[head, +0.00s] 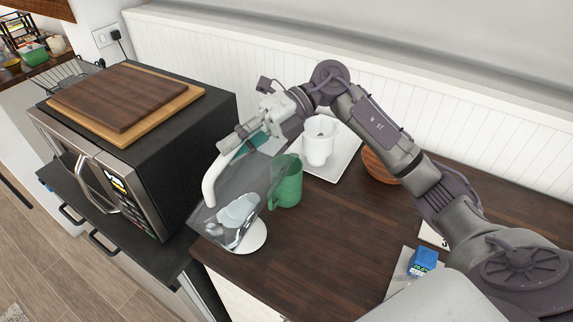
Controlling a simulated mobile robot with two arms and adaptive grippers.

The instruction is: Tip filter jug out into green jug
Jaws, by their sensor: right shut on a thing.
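The filter jug (257,183), a clear grey vessel with a curved white handle, is tilted in the air at the counter's front edge. Pale, whitish shapes show inside it; I cannot tell what they are. My right gripper (240,137) is shut on it near the top of the white handle. The green jug (290,188) stands upright on the dark wood counter, just right of the filter jug, which overlaps its left side in the picture. I cannot tell whether they touch. My left gripper is not in view.
A white mug (319,143) stands on a white tray (345,162) behind the green jug. A brown bowl (379,166) is partly behind my arm. A white round thing (255,236) lies below the filter jug. A microwave (130,170) bearing cutting boards stands left. A blue box (423,261) is right; mid-counter is clear.

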